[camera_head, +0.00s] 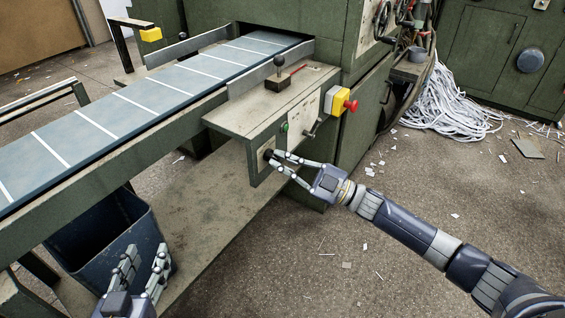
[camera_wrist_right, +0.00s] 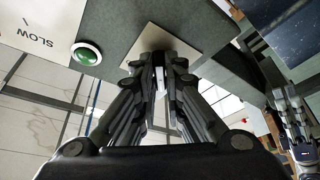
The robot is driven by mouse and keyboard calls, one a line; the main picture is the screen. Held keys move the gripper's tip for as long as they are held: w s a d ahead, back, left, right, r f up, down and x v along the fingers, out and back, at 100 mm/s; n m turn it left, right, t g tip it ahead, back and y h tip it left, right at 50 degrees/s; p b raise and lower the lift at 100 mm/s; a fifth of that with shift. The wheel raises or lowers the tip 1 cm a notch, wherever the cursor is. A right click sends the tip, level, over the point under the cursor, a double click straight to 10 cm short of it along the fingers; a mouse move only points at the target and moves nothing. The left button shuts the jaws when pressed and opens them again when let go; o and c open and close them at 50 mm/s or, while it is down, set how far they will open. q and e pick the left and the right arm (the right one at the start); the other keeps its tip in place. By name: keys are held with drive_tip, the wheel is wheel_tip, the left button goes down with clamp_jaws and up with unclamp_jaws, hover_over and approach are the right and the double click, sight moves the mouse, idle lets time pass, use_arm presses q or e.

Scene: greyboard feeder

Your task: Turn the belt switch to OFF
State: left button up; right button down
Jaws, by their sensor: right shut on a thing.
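The belt switch is a small dark knob (camera_head: 268,154) on a plate (camera_wrist_right: 150,38) on the near end of the green control box beside the conveyor. My right gripper (camera_head: 277,161) reaches it from the right, its fingers shut on the knob. In the right wrist view the fingertips (camera_wrist_right: 158,78) meet in front of the pale plate and largely hide the switch. Its pointing direction and any ON or OFF marking cannot be read. My left gripper (camera_head: 145,268) is open and empty over the dark bin, fingers apart; it also shows at the right of the wrist view (camera_wrist_right: 290,112).
The box also carries a green button (camera_wrist_right: 86,54), a yellow housing with a red button (camera_head: 350,104) and a black-knobbed lever (camera_head: 279,62). A striped conveyor belt (camera_head: 120,112) runs left. A dark bin (camera_head: 85,240) stands below. Paper strips (camera_head: 445,110) lie right; the floor in front is mostly clear.

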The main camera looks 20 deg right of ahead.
drive_tip(key=shift+n+g, duration=0.4)
drive_tip(key=shift+n, duration=0.4)
drive_tip(key=c, duration=1.7)
unclamp_jaws()
drive_tip(key=v, duration=1.2)
drive_tip(key=shift+w+d+f, duration=0.1)
